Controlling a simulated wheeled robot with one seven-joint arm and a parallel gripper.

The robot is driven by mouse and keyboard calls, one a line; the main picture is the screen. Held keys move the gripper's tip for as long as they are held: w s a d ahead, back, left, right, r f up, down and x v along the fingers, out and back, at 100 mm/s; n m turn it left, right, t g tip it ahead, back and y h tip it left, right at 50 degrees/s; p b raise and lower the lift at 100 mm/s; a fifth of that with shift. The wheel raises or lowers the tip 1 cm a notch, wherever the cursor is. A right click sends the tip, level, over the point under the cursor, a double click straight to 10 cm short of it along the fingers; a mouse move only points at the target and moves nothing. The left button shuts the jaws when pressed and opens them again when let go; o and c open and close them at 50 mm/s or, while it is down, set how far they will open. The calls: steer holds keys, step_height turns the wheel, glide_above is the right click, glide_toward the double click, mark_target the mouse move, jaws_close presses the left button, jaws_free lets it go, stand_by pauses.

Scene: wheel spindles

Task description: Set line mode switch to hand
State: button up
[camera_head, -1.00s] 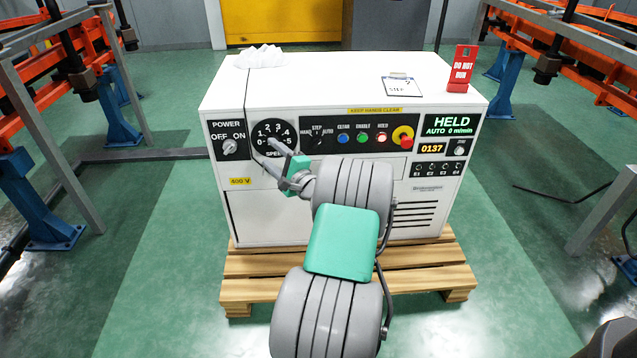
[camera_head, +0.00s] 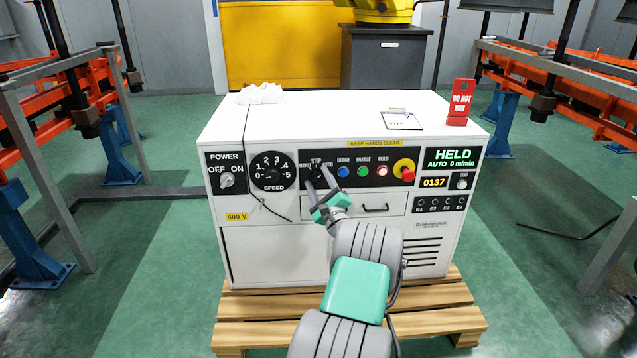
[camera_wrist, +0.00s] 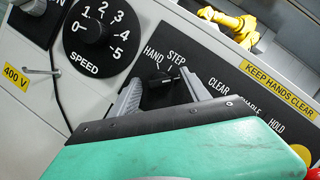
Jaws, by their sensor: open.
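The line mode switch (camera_wrist: 158,92) is a dark knob under the labels HAND and STEP in the wrist view; the AUTO label is hidden there by a finger. A light mark on the knob points rightward, away from HAND. In the head view, the switch sits right of the speed dial, partly behind my fingers. My gripper (camera_head: 318,180) is open, with one finger on each side of the knob (camera_wrist: 162,86). I cannot tell whether the fingers touch it. The display (camera_head: 453,160) reads HELD, AUTO, 0 m/min.
The speed dial (camera_head: 273,171) and power switch (camera_head: 227,180) are to the left. Blue, green and red-lit buttons and a red emergency stop (camera_head: 403,170) are to the right. A drawer handle (camera_head: 376,208) juts out below. A red DO NOT RUN sign (camera_head: 460,102) stands on top.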

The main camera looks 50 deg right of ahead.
jaws_close()
stand_by(0.4)
steer(key=shift+n, duration=0.4)
steer(key=n, duration=0.1)
steer(key=n+y, duration=0.1)
steer(key=n, duration=0.1)
steer(key=n+y+p, duration=0.1)
steer(key=n, duration=0.1)
steer(key=shift+r+g, duration=0.25)
steer(key=shift+g, duration=0.15)
steer(key=n+g+y+p, duration=0.1)
steer(key=n, duration=0.3)
steer(key=shift+r+n+p, duration=0.1)
steer(key=shift+n+p, duration=0.2)
steer(key=shift+n, duration=0.1)
steer(key=n+g+p, duration=0.1)
steer(key=n+g, duration=0.1)
steer(key=n, duration=0.2)
steer(key=shift+y+p, duration=0.3)
steer(key=shift+w+n+g, duration=0.1)
steer(key=shift+n+g, duration=0.7)
steer(key=shift+n, duration=0.4)
